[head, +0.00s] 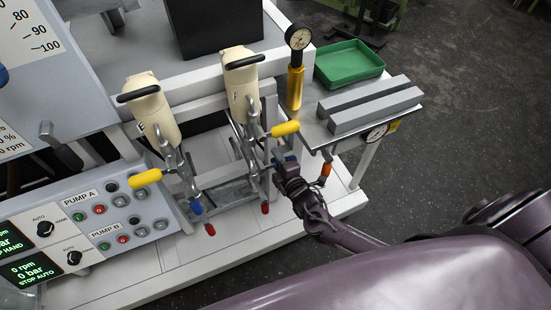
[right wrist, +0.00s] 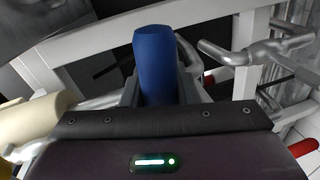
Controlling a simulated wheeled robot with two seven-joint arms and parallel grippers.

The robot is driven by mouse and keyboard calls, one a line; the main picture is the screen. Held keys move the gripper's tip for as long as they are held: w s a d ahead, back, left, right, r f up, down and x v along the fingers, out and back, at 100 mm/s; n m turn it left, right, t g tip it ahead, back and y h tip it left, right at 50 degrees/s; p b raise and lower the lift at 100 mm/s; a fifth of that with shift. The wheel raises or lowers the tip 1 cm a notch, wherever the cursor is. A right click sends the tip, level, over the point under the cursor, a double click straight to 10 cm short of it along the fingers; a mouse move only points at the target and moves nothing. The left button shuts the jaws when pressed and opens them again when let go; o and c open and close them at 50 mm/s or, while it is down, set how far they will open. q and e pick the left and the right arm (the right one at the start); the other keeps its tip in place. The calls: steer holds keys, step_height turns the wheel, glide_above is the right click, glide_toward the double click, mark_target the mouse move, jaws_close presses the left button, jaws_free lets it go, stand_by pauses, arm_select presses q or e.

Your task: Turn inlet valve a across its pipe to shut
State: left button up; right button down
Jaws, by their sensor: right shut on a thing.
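My right gripper (head: 281,160) is shut on a blue valve handle (right wrist: 155,62) beside the right-hand cream pump unit (head: 241,82). In the right wrist view the blue handle stands up between the two fingers. In the head view it is mostly hidden by the gripper. Another blue handle (head: 197,208) hangs below the left-hand cream unit (head: 150,112). I see no label marking which handle is inlet valve a, and cannot tell how the held handle lies to its pipe. My left gripper is not in view.
Yellow handles (head: 285,129) (head: 146,178) stick out near the gripper and at left. Red handles (head: 265,207) (head: 210,230) hang low. An orange handle (head: 326,170) is right of the gripper. A shelf carries grey bars (head: 375,108) and a green tray (head: 348,64). The floor at right is open.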

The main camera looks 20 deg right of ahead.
steer(key=shift+r+n+h+p, duration=0.3)
steer(key=shift+r+n+p, duration=0.15)
steer(key=shift+n, duration=0.25)
steer(key=shift+d, duration=0.1)
steer(key=c, duration=1.1)
jaws_free()
steer(key=shift+s, duration=0.35)
steer(key=s, duration=0.2)
steer(key=s+r, duration=0.1)
steer(key=s, duration=0.4)
steer(key=shift+r, duration=0.3)
steer(key=shift+d+f, duration=0.1)
